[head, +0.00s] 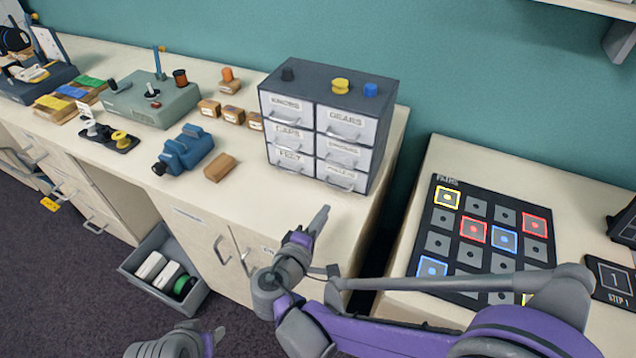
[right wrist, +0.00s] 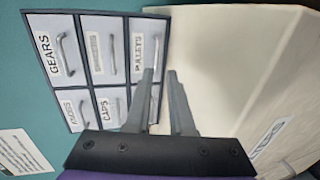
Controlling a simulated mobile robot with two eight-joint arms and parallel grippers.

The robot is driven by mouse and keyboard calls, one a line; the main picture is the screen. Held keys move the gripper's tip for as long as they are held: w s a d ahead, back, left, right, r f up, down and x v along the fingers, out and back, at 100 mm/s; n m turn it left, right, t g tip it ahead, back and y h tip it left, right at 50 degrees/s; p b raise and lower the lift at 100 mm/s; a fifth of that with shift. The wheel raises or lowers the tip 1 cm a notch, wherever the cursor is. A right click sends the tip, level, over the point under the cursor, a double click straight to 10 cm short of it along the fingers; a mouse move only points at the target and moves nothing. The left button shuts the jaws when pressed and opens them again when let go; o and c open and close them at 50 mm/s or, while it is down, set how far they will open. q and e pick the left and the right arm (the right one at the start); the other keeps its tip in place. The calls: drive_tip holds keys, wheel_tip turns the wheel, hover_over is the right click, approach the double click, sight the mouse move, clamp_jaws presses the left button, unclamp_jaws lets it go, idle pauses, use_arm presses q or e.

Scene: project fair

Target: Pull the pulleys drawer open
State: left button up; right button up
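The grey drawer cabinet (head: 383,163) stands on the bench with labelled drawers in two columns. The pulleys drawer (head: 341,174) is at the bottom right and looks flush with the others; it also shows in the right wrist view (right wrist: 140,48), its handle partly hidden by a finger. My right gripper (head: 322,212) points at the cabinet from in front of and below this drawer, apart from it. In the right wrist view its fingers (right wrist: 161,76) stand apart with nothing visibly held between them. My left gripper (head: 215,338) is low at the bottom edge, its fingers unclear.
A yellow spool (head: 340,86) and small knobs sit on the cabinet top. A blue vise-like tool (head: 185,150) and wooden blocks (head: 219,167) lie to its left. A pattern board (head: 480,238) lies on the right-hand table. The bench top in front of the cabinet is clear.

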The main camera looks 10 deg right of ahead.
sight(336, 200)
drive_tip(key=shift+w+a, duration=0.25)
drive_tip(key=shift+w+d+t, duration=0.25)
drive_tip(key=shift+t, duration=0.05)
drive_tip(key=x, duration=0.9)
drive_tip(key=shift+w+d+f, duration=0.1)
drive_tip(key=shift+w+d, duration=0.15)
drive_tip(key=shift+d, duration=0.1)
clamp_jaws()
idle(0.5)
